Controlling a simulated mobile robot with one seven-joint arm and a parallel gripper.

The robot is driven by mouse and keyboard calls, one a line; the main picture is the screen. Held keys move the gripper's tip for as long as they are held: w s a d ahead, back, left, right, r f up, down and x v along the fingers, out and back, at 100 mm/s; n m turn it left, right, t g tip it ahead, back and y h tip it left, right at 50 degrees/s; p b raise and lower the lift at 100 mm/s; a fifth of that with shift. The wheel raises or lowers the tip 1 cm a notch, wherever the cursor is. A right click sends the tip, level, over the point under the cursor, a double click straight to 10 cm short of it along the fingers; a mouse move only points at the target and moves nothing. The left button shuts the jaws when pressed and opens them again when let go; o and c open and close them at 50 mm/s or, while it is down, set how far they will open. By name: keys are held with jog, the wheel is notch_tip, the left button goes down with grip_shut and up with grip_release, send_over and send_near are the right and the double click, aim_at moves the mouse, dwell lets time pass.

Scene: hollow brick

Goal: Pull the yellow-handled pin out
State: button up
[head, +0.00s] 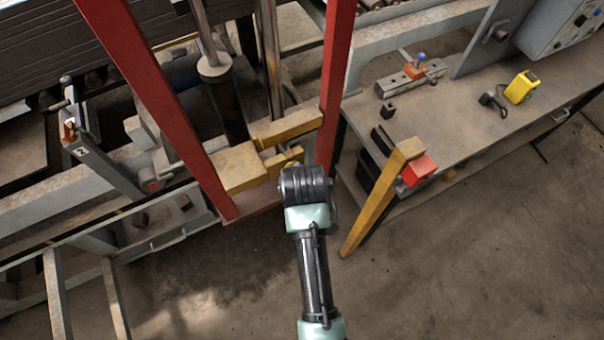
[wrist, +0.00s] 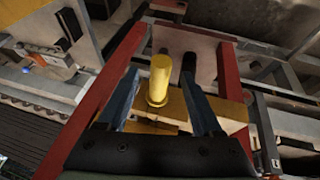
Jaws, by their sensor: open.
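The yellow-handled pin shows in the wrist view as a yellow cylindrical handle (wrist: 159,78) with a wider collar at its lower end. It stands out from a yellow-brown block (wrist: 228,110) in the red frame; its shaft is hidden. My gripper (wrist: 160,74) is open, with one dark finger on each side of the handle. Gaps show between the fingers and the handle, so it appears not to be gripped.
Red uprights (head: 150,85) of the frame stand on both sides of the blocks. A grey workbench (head: 450,105) at right bears a yellow device (head: 521,87) and a small vise-like fixture (head: 410,78). A yellow post (head: 375,200) with a red box (head: 418,171) stands close right. Open floor lies in front.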

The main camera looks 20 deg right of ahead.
jog(key=shift+w+f, duration=0.25)
jog(key=shift+f, duration=0.2)
grip_shut()
